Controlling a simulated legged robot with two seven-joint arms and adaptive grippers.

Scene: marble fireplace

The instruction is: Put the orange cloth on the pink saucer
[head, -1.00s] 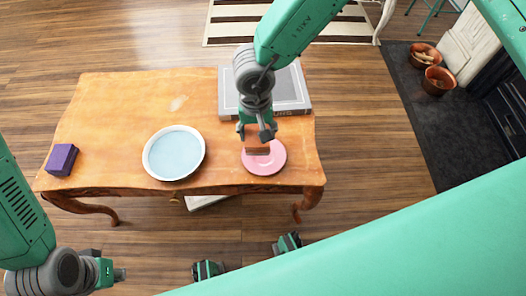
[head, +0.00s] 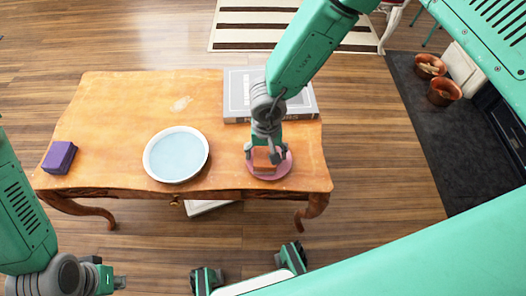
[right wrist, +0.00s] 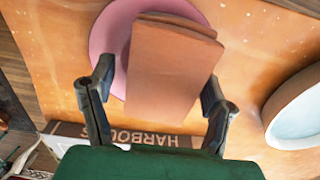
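The orange cloth (head: 266,162) is a folded, block-like pad over the pink saucer (head: 288,166) at the table's front right. It appears to rest on the saucer. In the right wrist view the cloth (right wrist: 172,65) covers much of the saucer (right wrist: 108,40). My right gripper (head: 266,152) is low over the cloth, with a finger on either side. In the right wrist view the gripper (right wrist: 158,95) is spread, with a gap between the left finger and the cloth. My left gripper (head: 118,282) is at the lower left, off the table; its finger opening is unclear.
A pale blue plate with a white rim (head: 176,154) stands left of the saucer. A purple block (head: 59,157) is at the table's (head: 110,120) left end. A grey book (head: 300,98) lies behind the saucer. The table's back left is largely clear.

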